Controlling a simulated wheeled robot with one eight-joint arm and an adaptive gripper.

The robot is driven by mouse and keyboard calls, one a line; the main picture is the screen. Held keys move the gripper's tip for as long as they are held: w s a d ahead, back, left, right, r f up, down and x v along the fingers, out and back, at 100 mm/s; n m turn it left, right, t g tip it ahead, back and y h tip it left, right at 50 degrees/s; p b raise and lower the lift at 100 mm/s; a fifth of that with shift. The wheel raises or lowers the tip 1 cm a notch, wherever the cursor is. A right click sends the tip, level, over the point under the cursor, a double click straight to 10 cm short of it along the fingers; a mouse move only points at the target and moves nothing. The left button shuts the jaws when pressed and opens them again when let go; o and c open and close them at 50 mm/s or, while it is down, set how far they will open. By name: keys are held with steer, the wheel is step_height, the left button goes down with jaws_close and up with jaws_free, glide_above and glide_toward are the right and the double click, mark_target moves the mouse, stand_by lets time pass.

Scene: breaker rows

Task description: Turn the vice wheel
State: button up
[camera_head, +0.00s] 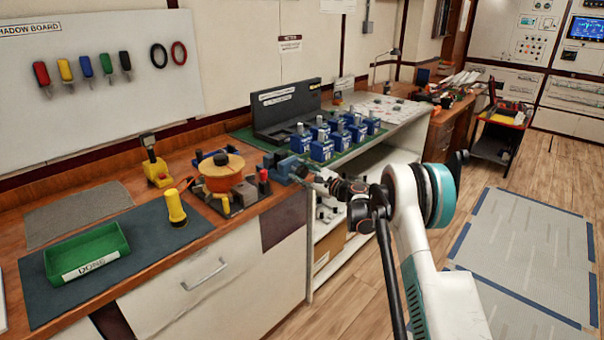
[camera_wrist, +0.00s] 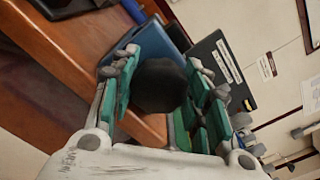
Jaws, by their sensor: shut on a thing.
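A blue vice (camera_head: 286,167) stands at the front edge of the wooden bench, right of the orange pot. Its dark, many-sided wheel (camera_wrist: 160,85) shows large in the wrist view. My gripper (camera_head: 308,174) reaches the vice from the right; in the wrist view my gripper (camera_wrist: 160,95) has its green-padded fingers on both sides of the wheel, shut on it. The blue vice body (camera_wrist: 150,42) shows behind the wheel. In the head view my gripper mostly hides the wheel.
An orange pot (camera_head: 221,173), a yellow torch (camera_head: 175,207) and a green DONE tray (camera_head: 88,252) are on the bench to the left. Several blue breakers (camera_head: 321,147) stand close behind my gripper.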

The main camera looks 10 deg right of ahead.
steer(key=n, duration=0.4)
steer(key=shift+a+f+n, duration=0.1)
steer(key=shift+n, duration=1.7)
steer(key=o, duration=1.1)
steer(key=v, duration=1.2)
